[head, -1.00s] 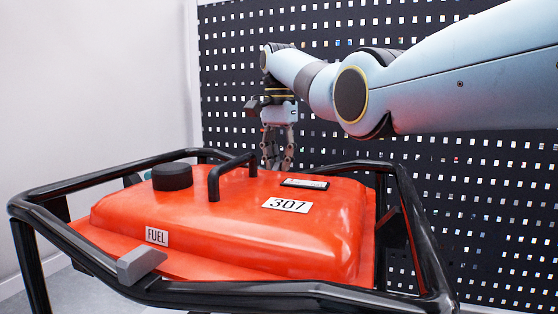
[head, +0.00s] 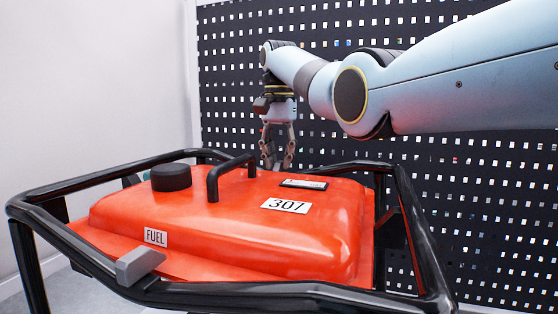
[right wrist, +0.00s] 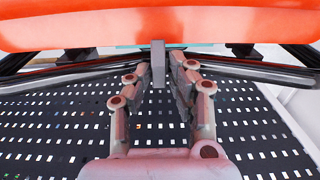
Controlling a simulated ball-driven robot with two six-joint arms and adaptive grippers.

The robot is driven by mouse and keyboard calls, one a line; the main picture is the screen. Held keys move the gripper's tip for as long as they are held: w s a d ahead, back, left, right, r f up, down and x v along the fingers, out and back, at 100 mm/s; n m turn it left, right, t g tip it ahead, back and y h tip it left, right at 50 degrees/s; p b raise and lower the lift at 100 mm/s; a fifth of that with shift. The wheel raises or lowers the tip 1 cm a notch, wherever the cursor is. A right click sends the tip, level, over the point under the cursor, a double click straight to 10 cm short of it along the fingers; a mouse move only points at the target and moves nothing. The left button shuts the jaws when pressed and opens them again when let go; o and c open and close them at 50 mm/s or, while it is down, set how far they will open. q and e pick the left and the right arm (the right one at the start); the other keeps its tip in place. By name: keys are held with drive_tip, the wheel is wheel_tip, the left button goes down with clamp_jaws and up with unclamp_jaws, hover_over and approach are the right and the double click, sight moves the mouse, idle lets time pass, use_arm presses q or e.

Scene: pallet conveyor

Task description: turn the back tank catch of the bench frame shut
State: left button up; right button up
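The red tank (head: 230,225) sits inside the black tube bench frame (head: 75,187). The back catch (right wrist: 158,62) is a grey bar in the right wrist view, sticking out from the tank edge across the frame's rail. My right gripper (head: 277,164) is open, pointing down behind the tank's far edge. In the right wrist view its fingertips (right wrist: 161,68) stand on either side of the catch; contact is unclear. A grey front catch (head: 138,265) sits on the near edge. My left gripper is out of view.
A dark perforated panel (head: 480,200) stands behind the frame. A white wall (head: 95,80) is on the left.

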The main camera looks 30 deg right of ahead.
sight(279, 162)
drive_tip(key=shift+f, duration=0.1)
wheel_tip(279, 162, up, 12)
idle(0.6)
drive_tip(key=shift+s, duration=0.1)
idle(0.3)
